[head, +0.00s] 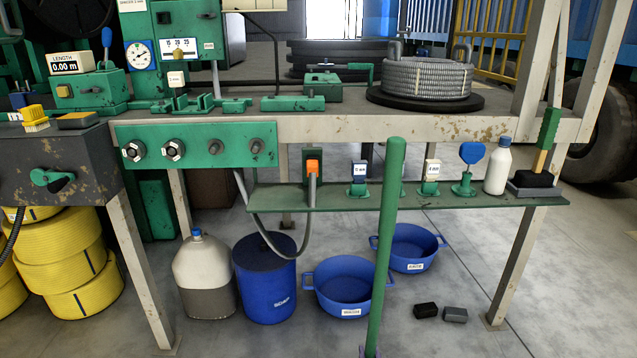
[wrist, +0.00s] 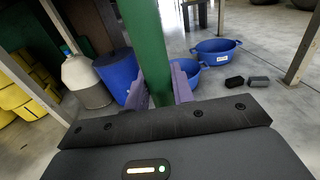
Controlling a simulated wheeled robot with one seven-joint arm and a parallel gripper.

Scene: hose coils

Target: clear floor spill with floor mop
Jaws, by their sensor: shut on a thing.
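A green pole, which looks like the handle of the floor mop (head: 387,240), stands nearly upright in front of the bench, leaning slightly right at its top. It also fills the middle of the wrist view (wrist: 148,50). My gripper (wrist: 160,92) has its purple fingers on either side of the pole and is shut on it. The mop's head is out of view. I see no spill on the floor in either view.
The metal bench (head: 330,125) and its green lower shelf (head: 340,198) stand just behind the pole. Under them are a blue drum (head: 265,280), a jug (head: 205,275), blue tubs (head: 345,284) and two small blocks (head: 455,314). Yellow coils (head: 65,260) stand left.

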